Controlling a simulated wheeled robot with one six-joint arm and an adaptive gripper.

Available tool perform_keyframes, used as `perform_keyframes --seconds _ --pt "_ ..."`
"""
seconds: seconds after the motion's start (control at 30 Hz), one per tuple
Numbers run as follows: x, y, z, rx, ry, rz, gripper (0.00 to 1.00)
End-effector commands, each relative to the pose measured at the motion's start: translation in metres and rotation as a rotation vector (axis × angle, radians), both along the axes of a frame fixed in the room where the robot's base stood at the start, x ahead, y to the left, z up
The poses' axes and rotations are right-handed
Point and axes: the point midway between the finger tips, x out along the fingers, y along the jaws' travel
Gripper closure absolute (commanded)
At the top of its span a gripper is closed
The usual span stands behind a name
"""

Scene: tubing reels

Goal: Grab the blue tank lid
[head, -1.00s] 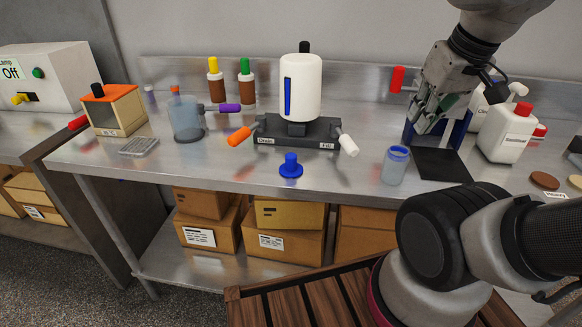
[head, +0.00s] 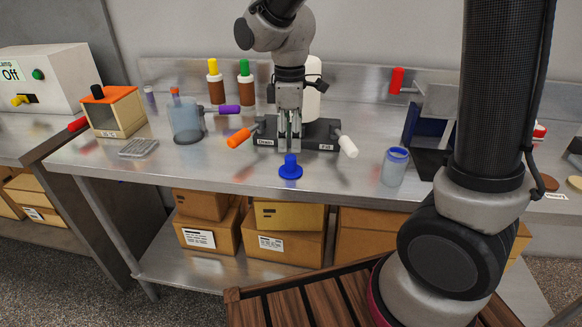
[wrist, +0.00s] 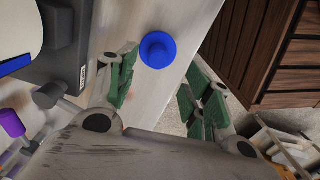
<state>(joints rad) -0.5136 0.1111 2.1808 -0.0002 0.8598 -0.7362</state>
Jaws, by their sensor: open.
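The blue tank lid (head: 290,168), a flat disc with a knob on top, lies on the steel bench near its front edge. In the wrist view the lid (wrist: 157,50) shows beyond and between the fingers, apart from them. My gripper (head: 289,149) points down just above and behind the lid, in front of the white tank (head: 313,99). In the wrist view my gripper (wrist: 160,95) has its green-padded fingers spread apart with nothing between them.
The dark tank base (head: 325,133) stands close behind the lid, with an orange handle (head: 239,136) left and a white handle (head: 347,146) right. A clear blue-rimmed jar (head: 395,167) stands to the right. The bench around the lid is clear.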

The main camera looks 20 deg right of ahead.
Motion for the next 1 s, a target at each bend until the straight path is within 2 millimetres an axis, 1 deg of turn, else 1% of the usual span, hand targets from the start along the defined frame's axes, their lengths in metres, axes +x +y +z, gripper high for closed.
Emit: perform_keyframes --seconds 0.1,0.17,0.37,0.47,0.6,0.7,0.8,0.97,1.0 --pt "0.002 0.001 -0.001 0.005 -0.008 0.094 0.49" --pt "0.002 0.001 -0.004 0.005 -0.008 0.116 0.49" --pt "0.001 0.0 -0.027 0.004 -0.006 0.124 0.49" --pt "0.001 -0.001 -0.041 0.004 -0.006 0.122 0.49" --pt "0.002 -0.002 -0.064 0.004 -0.004 0.121 0.49" --pt "0.002 -0.002 -0.074 0.005 -0.007 0.121 0.49" --pt "0.002 -0.002 -0.078 0.005 -0.008 0.121 0.49" --pt "0.002 -0.002 -0.078 0.005 -0.009 0.121 0.49" --pt "0.002 -0.002 -0.078 0.005 -0.008 0.121 0.55"
